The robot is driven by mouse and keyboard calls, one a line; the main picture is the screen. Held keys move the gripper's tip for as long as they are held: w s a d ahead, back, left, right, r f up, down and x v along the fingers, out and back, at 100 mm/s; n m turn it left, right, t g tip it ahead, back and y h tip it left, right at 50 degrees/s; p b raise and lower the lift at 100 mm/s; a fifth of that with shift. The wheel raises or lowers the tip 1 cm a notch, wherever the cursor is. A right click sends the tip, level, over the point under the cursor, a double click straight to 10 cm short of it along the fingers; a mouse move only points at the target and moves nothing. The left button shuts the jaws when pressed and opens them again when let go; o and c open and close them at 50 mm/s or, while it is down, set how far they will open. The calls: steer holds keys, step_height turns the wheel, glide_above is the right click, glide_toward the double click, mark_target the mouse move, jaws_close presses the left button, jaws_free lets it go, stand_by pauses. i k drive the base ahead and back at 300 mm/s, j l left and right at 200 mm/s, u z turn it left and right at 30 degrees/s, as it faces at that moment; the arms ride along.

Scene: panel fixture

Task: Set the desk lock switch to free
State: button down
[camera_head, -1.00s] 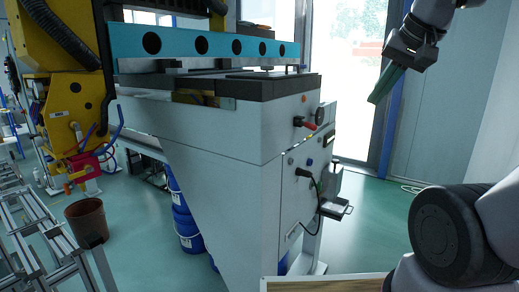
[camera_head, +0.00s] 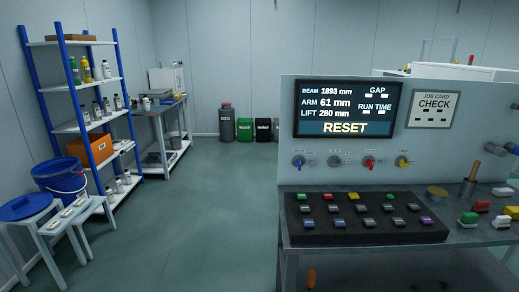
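A grey upright panel (camera_head: 440,150) stands at the right, behind a desk (camera_head: 450,238). Below its screen is a row of small rotary switches: a blue one (camera_head: 298,161), a dark one (camera_head: 335,161), a red one (camera_head: 370,162) and a yellow one (camera_head: 403,161). Their labels are too small to read, so I cannot tell which is the desk lock switch or how it is set. My gripper is not in view.
The screen (camera_head: 347,109) reads RESET, beside a job card (camera_head: 433,109) reading CHECK. A black button board (camera_head: 365,236) lies on the desk. A blue-posted shelf (camera_head: 88,135), blue bucket (camera_head: 62,183) and stools are left. The floor (camera_head: 205,215) between is clear.

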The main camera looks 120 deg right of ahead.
mark_target(401, 162)
steer(key=z, duration=5.35)
